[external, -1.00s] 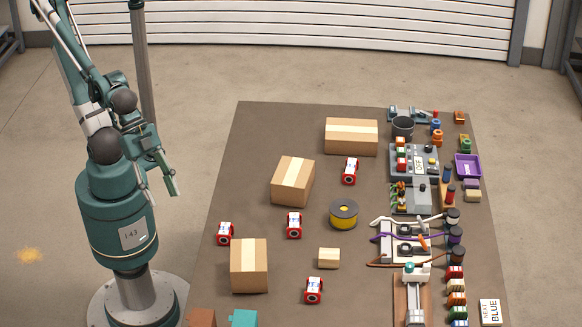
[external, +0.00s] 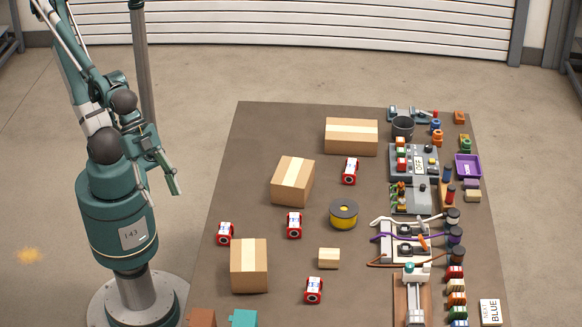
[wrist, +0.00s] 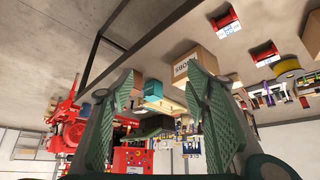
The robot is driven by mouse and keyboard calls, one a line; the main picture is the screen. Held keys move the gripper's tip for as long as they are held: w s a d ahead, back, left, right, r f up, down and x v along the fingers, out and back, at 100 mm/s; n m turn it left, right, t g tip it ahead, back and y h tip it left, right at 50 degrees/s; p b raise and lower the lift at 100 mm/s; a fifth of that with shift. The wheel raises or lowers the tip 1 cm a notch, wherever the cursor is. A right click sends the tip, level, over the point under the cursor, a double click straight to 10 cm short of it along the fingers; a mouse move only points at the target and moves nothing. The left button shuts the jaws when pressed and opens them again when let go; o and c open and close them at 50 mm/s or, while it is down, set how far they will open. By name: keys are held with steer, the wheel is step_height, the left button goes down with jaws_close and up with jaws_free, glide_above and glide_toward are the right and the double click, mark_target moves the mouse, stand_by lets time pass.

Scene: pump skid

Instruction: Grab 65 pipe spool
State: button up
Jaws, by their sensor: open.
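Several short red pipe spools with white labels lie on the brown table. In the external view one is near the back (external: 350,171), one in the middle (external: 294,225), one at the left edge (external: 225,233) and one at the front (external: 314,290). Their numbers are too small to read, so I cannot tell which is 65. Two red spools also show in the wrist view, one at the upper right (wrist: 225,22) and one below it (wrist: 265,53). My gripper (external: 170,183) is open and empty, left of the table; its two green fingers (wrist: 162,75) are apart in the wrist view.
Cardboard boxes stand at the back (external: 351,137), middle (external: 293,181) and front left (external: 249,265). A yellow spool (external: 344,216) and a small tan block (external: 329,258) lie among the pipe spools. Fixtures and cables crowd the right side, with a purple tray (external: 468,166).

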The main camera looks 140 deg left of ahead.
steer(key=w+a+r+m+g+p, duration=0.1)
steer(key=w+a+r, duration=0.1)
steer(key=w, duration=0.4)
steer(key=w+a+r+m+g+p, duration=0.1)
steer(key=w+a+r+p, duration=0.15)
steer(key=w, duration=0.45)
steer(key=m+g+h+p, duration=0.2)
steer(key=m+h+p, duration=0.1)
steer(key=m+p, duration=0.4)
glide_above(314, 283)
steer(key=s+a+b, duration=0.1)
steer(key=s+a, duration=0.1)
step_height(314, 283, down, 18)
steer(key=shift+a+r+m, duration=0.1)
steer(key=shift+a+m, duration=0.05)
steer(key=shift+m, duration=0.15)
steer(key=shift+w, duration=0.1)
steer(key=shift+b+x, duration=0.3)
steer(key=shift+x, duration=0.95)
